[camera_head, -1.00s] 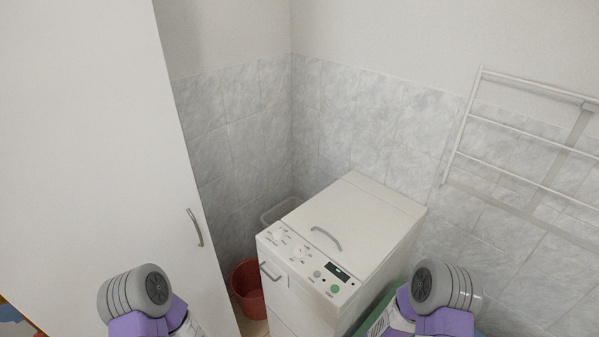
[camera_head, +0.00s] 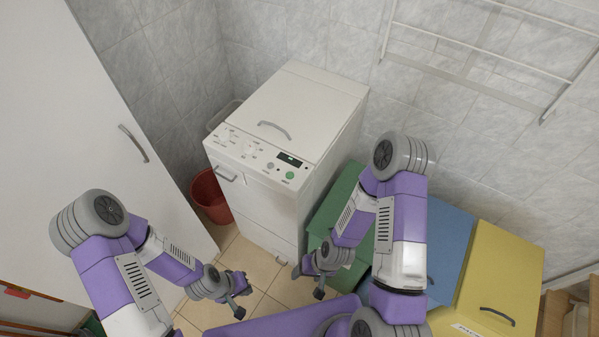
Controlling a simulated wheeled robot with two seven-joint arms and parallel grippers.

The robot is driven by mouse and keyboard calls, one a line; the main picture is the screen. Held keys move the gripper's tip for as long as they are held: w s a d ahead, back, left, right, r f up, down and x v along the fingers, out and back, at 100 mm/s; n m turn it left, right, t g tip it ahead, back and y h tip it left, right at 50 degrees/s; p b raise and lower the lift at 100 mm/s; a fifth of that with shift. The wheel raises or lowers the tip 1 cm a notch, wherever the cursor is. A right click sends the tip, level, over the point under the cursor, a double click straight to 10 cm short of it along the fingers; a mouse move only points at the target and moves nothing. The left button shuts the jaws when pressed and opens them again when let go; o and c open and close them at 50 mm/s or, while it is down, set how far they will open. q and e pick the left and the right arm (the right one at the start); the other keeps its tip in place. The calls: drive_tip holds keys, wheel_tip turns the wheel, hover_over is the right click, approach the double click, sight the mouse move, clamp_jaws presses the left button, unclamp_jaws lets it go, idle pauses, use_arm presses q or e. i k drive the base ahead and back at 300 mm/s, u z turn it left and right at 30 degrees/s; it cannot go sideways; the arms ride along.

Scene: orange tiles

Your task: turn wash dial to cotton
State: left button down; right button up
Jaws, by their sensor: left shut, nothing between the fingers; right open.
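The white top-loading washing machine (camera_head: 290,105) stands in the corner with its lid shut. Its sloped control panel (camera_head: 260,158) faces me, with dials at the left, a small dark display (camera_head: 289,159) and a green button (camera_head: 290,175) at the right. One white dial (camera_head: 249,150) sits near the panel's middle, another (camera_head: 231,134) further left. The labels are too small to read. My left gripper (camera_head: 241,300) is low in front of the machine, shut and empty. My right gripper (camera_head: 308,281) is low at the machine's front right, open and empty. Both are apart from the panel.
A white cabinet (camera_head: 70,110) stands at the left. A red bucket (camera_head: 209,195) sits between it and the machine. Green (camera_head: 345,195), blue (camera_head: 447,240) and yellow (camera_head: 500,275) bins line the right. A white rack (camera_head: 470,45) hangs on the wall. Tiled floor shows in front.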

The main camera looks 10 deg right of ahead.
sight(225, 136)
drive_tip(key=u, duration=2)
drive_tip(key=k, duration=0.85)
drive_tip(key=z, duration=0.65)
drive_tip(key=i, duration=0.5)
